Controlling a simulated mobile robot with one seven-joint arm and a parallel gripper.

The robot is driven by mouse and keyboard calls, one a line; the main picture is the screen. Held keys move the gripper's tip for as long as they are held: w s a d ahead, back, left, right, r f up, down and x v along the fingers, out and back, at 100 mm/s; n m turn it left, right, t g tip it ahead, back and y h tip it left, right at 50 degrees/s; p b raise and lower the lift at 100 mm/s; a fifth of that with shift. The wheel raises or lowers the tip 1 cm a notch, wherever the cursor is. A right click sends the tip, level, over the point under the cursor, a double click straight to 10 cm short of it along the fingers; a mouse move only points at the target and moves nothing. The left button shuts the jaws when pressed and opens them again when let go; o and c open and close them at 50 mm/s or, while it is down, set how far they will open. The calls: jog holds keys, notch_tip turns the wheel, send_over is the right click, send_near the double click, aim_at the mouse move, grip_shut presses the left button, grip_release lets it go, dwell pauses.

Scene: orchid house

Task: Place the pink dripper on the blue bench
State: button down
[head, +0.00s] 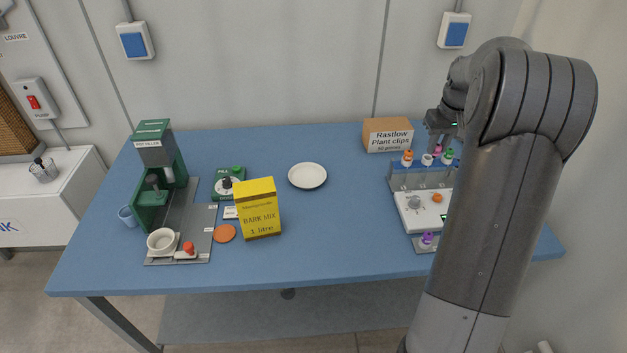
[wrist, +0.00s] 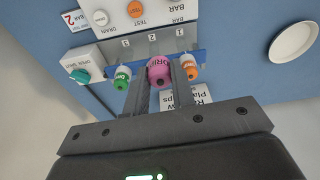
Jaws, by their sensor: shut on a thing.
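The pink dripper (wrist: 160,72) is between the two fingers of my gripper (wrist: 160,95) in the wrist view, and the gripper is shut on it. In the head view the pink dripper (head: 437,150) shows small under my gripper (head: 440,132), by the back of the dripper rack (head: 400,178). I cannot tell whether it touches the rack. The blue bench (head: 340,225) spreads under everything, with wide bare areas.
A cardboard box (head: 388,135), white plate (head: 307,175) and yellow bark box (head: 258,208) stand leftward. My arm hides the bench's right side.

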jog(key=shift+n, duration=0.5)
jog(key=w+a+f, duration=0.2)
jog(key=a+f, duration=0.2)
jog(key=a, duration=0.3)
jog(key=w+a+f, duration=0.2)
jog(key=a+f, duration=0.2)
jog(key=a, duration=0.3)
jog(key=w+a+f, duration=0.3)
jog(key=a, duration=0.4)
jog(key=shift+a+f, duration=0.4)
jog(key=shift+f, duration=2.05)
jog(key=shift+f, duration=0.15)
jog(key=c, duration=1.2)
grip_release()
